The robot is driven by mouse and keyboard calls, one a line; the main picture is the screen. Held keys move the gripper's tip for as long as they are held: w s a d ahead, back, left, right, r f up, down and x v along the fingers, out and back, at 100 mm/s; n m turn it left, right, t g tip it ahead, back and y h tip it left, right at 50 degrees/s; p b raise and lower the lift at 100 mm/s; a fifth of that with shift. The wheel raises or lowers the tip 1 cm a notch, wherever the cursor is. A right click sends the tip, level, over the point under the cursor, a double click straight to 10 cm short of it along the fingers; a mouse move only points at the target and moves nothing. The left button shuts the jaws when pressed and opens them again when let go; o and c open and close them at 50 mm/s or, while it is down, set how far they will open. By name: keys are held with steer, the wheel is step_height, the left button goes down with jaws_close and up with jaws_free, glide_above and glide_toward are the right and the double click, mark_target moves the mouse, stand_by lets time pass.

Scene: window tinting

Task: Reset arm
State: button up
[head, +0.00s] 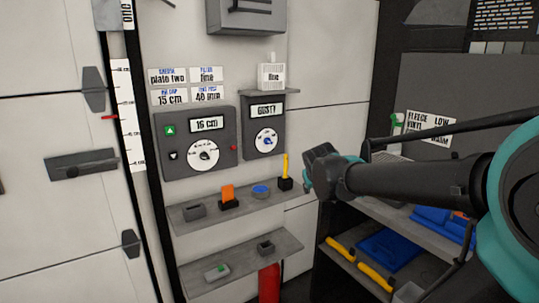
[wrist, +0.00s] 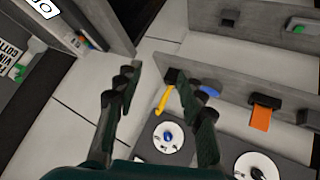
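My arm reaches in from the right in the head view, and my gripper (head: 318,163) is at its end, to the right of a yellow-handled tool (head: 286,167) standing in a black holder on the upper wall shelf (head: 240,203). In the wrist view my gripper (wrist: 160,84) has its two dark fingers spread apart with nothing held. The yellow tool (wrist: 163,101) shows beyond the gap between the fingers, nearer the right one. The right finger overlaps part of the shelf scene behind it.
Dial panels (head: 197,143) hang above. A lower shelf (head: 240,266) and a rack with blue trays (head: 388,248) stand below and right.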

steer(key=s+d+f+m+g+y, duration=0.1)
steer(key=s+f+g, duration=0.4)
steer(key=s+f, duration=1.5)
steer(key=shift+s+d+f+m+y, duration=0.3)
steer(key=shift+s+d+f+m, duration=0.1)
steer(key=shift+s+d+m, duration=0.7)
steer(key=shift+w, duration=0.15)
steer(key=shift+c, duration=0.6)
